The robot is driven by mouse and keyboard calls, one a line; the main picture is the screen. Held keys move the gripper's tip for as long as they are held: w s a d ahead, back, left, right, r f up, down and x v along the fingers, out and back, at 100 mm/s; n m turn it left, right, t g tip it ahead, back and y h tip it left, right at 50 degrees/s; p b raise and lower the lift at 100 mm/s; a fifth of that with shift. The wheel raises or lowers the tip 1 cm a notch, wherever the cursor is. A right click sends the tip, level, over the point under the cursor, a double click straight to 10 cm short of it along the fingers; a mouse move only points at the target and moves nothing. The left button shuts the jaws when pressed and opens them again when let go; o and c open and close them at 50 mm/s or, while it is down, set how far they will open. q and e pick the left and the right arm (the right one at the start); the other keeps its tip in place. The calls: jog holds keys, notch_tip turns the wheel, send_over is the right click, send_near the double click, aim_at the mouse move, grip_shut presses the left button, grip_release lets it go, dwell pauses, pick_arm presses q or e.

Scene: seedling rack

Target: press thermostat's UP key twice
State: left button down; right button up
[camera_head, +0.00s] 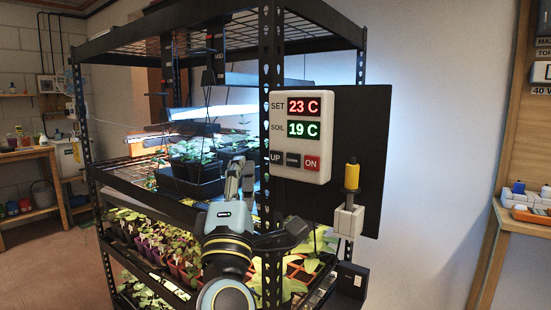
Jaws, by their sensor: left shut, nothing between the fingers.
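The thermostat (325,140) is a white box on a dark panel at the rack's front right post. Its SET display (303,105) reads 23 C in red and its SOIL display (303,129) reads 19 C in green. The dark UP key (277,157) is the leftmost of its lower row of keys. My left gripper (240,163) is shut and empty, pointing upward to the left of the UP key in the picture. A gap shows between them; the depth between them is hard to tell. My right gripper is not in view.
A dark key (293,160) and a red ON key (311,163) sit right of UP. A yellow-handled tool (351,177) stands in a white holder (349,220) below right. The black rack post (267,60) stands close to my gripper. Seedling trays (190,180) fill the shelves behind.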

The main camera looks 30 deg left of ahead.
aim_at(276, 157)
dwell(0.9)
pick_arm(q)
jog(key=s+m+t+h, duration=0.1)
jog(key=m+t+h, duration=0.1)
jog(key=m+h, duration=0.1)
jog(key=s+m+t+h, duration=0.1)
jog(key=m+h, duration=0.2)
jog(key=m, duration=0.2)
jog(key=s+m+t+h, duration=0.1)
jog(key=m+t+h, duration=0.1)
jog(key=m+h, duration=0.1)
jog(key=shift+s+a+r+m+t+p, duration=0.2)
jog(key=shift+s+m+t+p, duration=0.1)
jog(key=shift+s+m, duration=0.1)
jog(key=shift+w, duration=0.1)
jog(key=w+b, duration=0.3)
jog(key=w, duration=0.5)
jog(key=shift+w+d+b, duration=0.3)
jog(key=shift+w, duration=0.1)
dwell(0.5)
jog(key=shift+w, duration=0.3)
